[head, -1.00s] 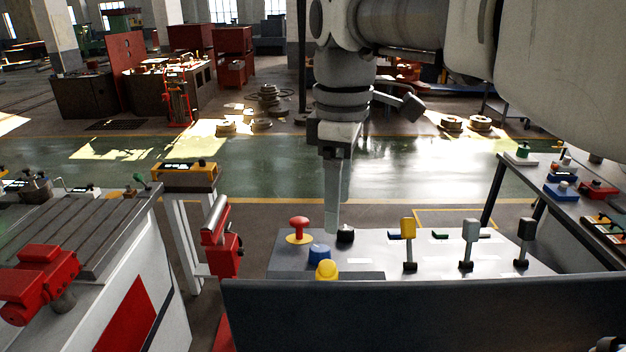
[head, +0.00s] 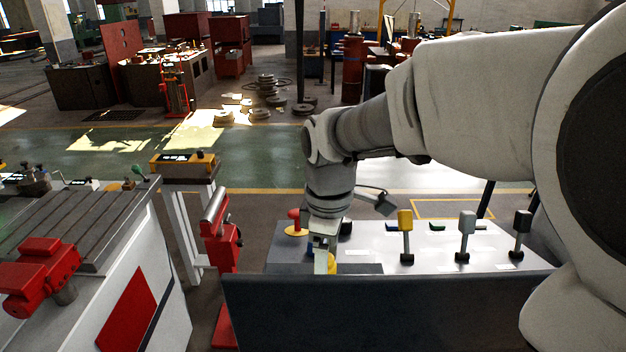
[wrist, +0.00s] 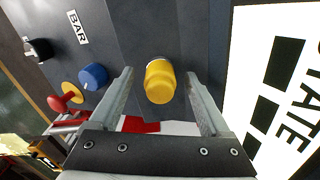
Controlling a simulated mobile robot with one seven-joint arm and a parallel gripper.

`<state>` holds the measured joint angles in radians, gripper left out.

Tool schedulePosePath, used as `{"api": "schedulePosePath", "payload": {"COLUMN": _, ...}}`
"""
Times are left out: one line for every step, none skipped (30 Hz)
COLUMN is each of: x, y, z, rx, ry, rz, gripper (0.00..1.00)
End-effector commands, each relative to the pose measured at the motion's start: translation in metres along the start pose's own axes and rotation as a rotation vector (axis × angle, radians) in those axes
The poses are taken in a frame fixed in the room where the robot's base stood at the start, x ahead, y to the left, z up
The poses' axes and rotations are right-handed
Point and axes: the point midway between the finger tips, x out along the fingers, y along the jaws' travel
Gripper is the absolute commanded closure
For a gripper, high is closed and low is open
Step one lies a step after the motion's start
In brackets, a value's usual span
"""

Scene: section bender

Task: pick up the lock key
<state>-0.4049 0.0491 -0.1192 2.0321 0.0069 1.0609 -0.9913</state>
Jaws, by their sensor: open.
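A yellow knob-like piece with a rounded body and a pale end stands on the control panel (head: 372,243); it is the piece nearest my gripper, and no label marks it as the lock key. In the wrist view the yellow piece (wrist: 160,82) shows between the two fingers of my gripper (wrist: 159,74), with a gap on each side. My gripper is open and holds nothing. In the head view my gripper (head: 322,262) points down at the panel's front left, partly hiding the yellow piece (head: 332,264).
A blue knob (wrist: 92,76), a red mushroom button (wrist: 66,102) and a black knob (wrist: 38,50) sit close by. Several levers, one yellow-topped (head: 405,222), stand to the right. A dark panel wall (head: 390,310) rises in front. A red vise-like part (head: 222,240) is left.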

Motion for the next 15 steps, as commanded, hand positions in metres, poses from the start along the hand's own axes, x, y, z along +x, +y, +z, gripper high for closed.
{"api": "schedulePosePath", "payload": {"x": 0.0028, "y": -0.0003, "z": 0.0001, "rx": 0.000, "ry": -0.001, "rz": -0.001, "gripper": 0.19}}
{"api": "schedulePosePath", "payload": {"x": 0.0037, "y": -0.0003, "z": 0.0000, "rx": 0.000, "ry": 0.000, "rz": -0.001, "gripper": 0.19}}
{"api": "schedulePosePath", "payload": {"x": 0.0042, "y": -0.0002, "z": 0.0000, "rx": 0.000, "ry": 0.000, "rz": 0.000, "gripper": 0.19}}
{"api": "schedulePosePath", "payload": {"x": 0.0043, "y": -0.0001, "z": -0.0001, "rx": 0.000, "ry": 0.000, "rz": 0.000, "gripper": 0.19}}
{"api": "schedulePosePath", "payload": {"x": 0.0043, "y": -0.0001, "z": -0.0001, "rx": 0.000, "ry": 0.000, "rz": 0.000, "gripper": 0.19}}
{"api": "schedulePosePath", "payload": {"x": 0.0042, "y": -0.0001, "z": -0.0001, "rx": 0.000, "ry": 0.000, "rz": 0.000, "gripper": 0.19}}
{"api": "schedulePosePath", "payload": {"x": 0.0041, "y": -0.0001, "z": -0.0001, "rx": 0.000, "ry": 0.000, "rz": 0.000, "gripper": 0.19}}
{"api": "schedulePosePath", "payload": {"x": 0.0041, "y": -0.0001, "z": -0.0001, "rx": -0.001, "ry": 0.000, "rz": 0.000, "gripper": 0.19}}
{"api": "schedulePosePath", "payload": {"x": 0.0040, "y": -0.0001, "z": -0.0001, "rx": -0.001, "ry": 0.000, "rz": 0.000, "gripper": 0.26}}
{"api": "schedulePosePath", "payload": {"x": 0.0040, "y": -0.0001, "z": -0.0001, "rx": -0.001, "ry": 0.000, "rz": 0.000, "gripper": 0.32}}
{"api": "schedulePosePath", "payload": {"x": 0.0039, "y": -0.0001, "z": -0.0001, "rx": -0.001, "ry": 0.000, "rz": 0.000, "gripper": 0.37}}
{"api": "schedulePosePath", "payload": {"x": 0.0039, "y": 0.0000, "z": -0.0001, "rx": -0.001, "ry": 0.000, "rz": 0.000, "gripper": 0.44}}
{"api": "schedulePosePath", "payload": {"x": 0.0039, "y": 0.0000, "z": -0.0001, "rx": -0.001, "ry": 0.000, "rz": 0.000, "gripper": 0.50}}
{"api": "schedulePosePath", "payload": {"x": 0.0038, "y": 0.0000, "z": -0.0001, "rx": -0.001, "ry": 0.000, "rz": 0.000, "gripper": 0.55}}
{"api": "schedulePosePath", "payload": {"x": 0.0038, "y": 0.0000, "z": -0.0001, "rx": -0.001, "ry": 0.000, "rz": 0.000, "gripper": 0.62}}
